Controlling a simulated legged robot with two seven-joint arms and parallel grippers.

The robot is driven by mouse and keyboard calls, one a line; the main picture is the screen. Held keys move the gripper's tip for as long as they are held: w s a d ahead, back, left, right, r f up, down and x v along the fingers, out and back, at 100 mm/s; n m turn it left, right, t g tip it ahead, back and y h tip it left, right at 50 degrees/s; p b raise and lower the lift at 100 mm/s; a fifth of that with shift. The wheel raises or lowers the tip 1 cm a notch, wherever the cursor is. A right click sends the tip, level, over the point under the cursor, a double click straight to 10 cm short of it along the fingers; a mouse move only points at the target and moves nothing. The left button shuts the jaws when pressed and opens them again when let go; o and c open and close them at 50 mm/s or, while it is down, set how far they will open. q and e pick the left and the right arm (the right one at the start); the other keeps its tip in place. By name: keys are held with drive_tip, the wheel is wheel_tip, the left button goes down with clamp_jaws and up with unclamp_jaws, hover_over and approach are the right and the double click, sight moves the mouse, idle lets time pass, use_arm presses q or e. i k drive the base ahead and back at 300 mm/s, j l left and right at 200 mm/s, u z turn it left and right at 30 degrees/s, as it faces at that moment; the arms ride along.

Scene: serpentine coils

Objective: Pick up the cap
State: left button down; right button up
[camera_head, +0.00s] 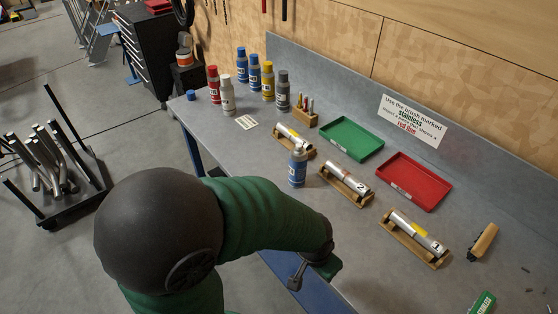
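A small blue cap (191,95) sits by itself on the far left corner of the grey workbench (240,150). A blue spray bottle (298,167) stands upright nearer the bench's front edge. My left arm, green with a dark round joint, comes in from the lower left. Its gripper (312,273) is low at the bench's front edge, well apart from the cap. The fingers are partly hidden and small, so I cannot tell whether they are open. My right gripper is not in view.
Several bottles, including a red one (213,84) and a white one (227,94), stand right of the cap. Wooden cradles hold metal tubes (414,231). A green tray (351,139) and a red tray (414,181) lie behind. A brush (483,241) lies at right.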

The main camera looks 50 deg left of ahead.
sight(191, 94)
drive_tip(key=u, duration=1.35)
